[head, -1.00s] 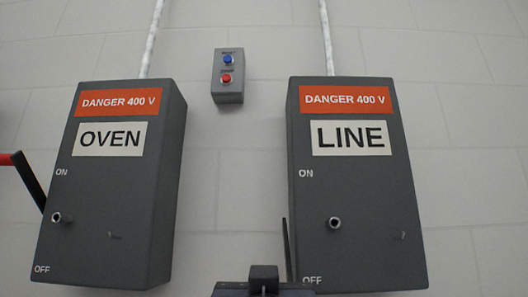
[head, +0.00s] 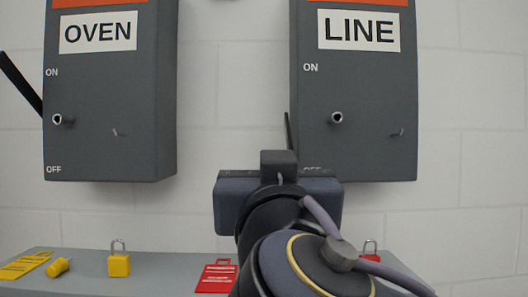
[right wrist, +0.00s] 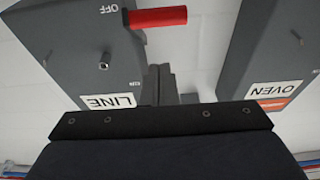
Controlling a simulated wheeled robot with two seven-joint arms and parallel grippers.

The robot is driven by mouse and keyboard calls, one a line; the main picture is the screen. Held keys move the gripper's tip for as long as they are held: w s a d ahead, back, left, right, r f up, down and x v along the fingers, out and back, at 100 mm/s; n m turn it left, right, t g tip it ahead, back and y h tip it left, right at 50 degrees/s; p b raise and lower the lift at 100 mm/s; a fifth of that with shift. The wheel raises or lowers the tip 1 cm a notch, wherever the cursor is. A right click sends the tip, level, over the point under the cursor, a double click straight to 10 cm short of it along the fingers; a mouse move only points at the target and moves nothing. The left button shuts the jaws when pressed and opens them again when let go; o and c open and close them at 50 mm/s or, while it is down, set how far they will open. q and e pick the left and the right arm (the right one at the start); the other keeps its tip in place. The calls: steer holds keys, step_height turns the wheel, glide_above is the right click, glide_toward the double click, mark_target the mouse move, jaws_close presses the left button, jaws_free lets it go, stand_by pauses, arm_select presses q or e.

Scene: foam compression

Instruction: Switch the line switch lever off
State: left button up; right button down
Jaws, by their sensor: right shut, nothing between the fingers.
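The LINE box (head: 357,85) hangs on the wall, marked ON above and OFF below. Its dark lever arm (head: 288,130) runs downward along the box's left side; its lower end is hidden behind my gripper in the head view. In the right wrist view, which is upside down, the lever's red handle (right wrist: 158,17) sticks out beside the OFF mark. My right gripper (right wrist: 162,80) is shut and empty, its fingertips close to the handle with a visible gap in the picture. In the head view the gripper's dark body (head: 279,165) is in front of the box's lower left corner. My left gripper is out of view.
The OVEN box (head: 110,90) is on the left, its lever (head: 20,82) slanting upward. Bare wall lies between the boxes.

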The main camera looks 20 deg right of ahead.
steer(key=shift+f+v, duration=0.25)
steer(key=shift+v, duration=1.25)
steer(key=w+d+f+n+g+y, duration=0.1)
steer(key=d+f+g, duration=0.25)
steer(key=f, duration=0.65)
steer(key=d+f+n+g, duration=0.2)
steer(key=d+f+g, duration=0.15)
steer(key=f, duration=0.55)
steer(key=w+d+f+n+g+y, duration=0.1)
steer(key=d+f+g, duration=0.3)
steer(key=f, duration=0.6)
steer(key=s+a+f+m+g+y, duration=0.1)
steer(key=s+f+g+y, duration=0.1)
steer(key=s+f+y, duration=0.5)
steer(key=s+a+f+m+g+y, duration=0.15)
steer(key=s+f, duration=0.35)
steer(key=f, duration=0.6)
step_height(320, 180, up, 32)
steer(key=p, duration=3.2)
steer(key=shift+w+h, duration=0.35)
steer(key=shift+h, duration=0.1)
